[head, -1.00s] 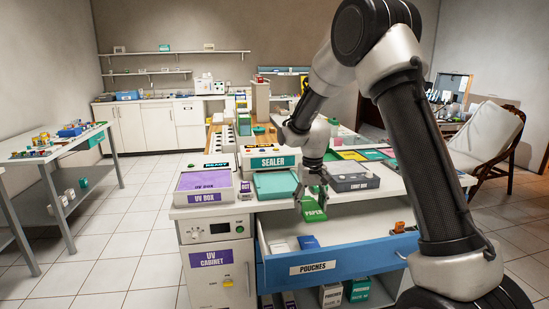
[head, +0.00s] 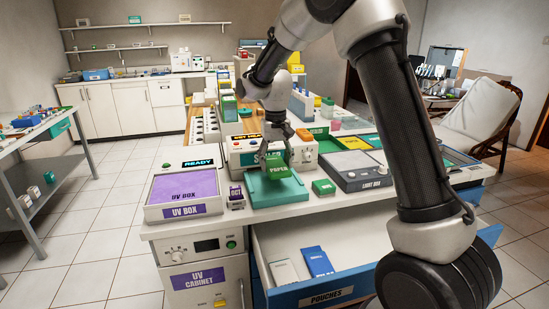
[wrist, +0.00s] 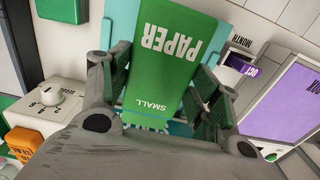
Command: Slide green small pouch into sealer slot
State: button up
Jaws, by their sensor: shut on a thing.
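My gripper (head: 277,158) is shut on the green small paper pouch (head: 279,171) and holds it over the teal tray (head: 262,192) in front of the sealer. In the wrist view the pouch (wrist: 160,65) sits between the two fingers with "SMALL" and "PAPER" readable. The sealer (head: 243,148) is a white box with a teal front label, partly hidden behind my gripper and the pouch. Its slot is hidden, so I cannot tell whether the pouch's edge touches it. The sealer's knob (wrist: 58,97) shows at the left of the wrist view.
A small green box (head: 324,187) and the light box (head: 362,171) lie to the right. Below, the open pouches drawer (head: 345,262) juts out, holding white and blue packs.

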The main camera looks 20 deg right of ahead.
aim_at(275, 185)
jog(key=shift+f, duration=2.85)
jog(key=shift+w, duration=2.2)
jog(key=shift+f, duration=0.1)
jog(key=o, duration=1.1)
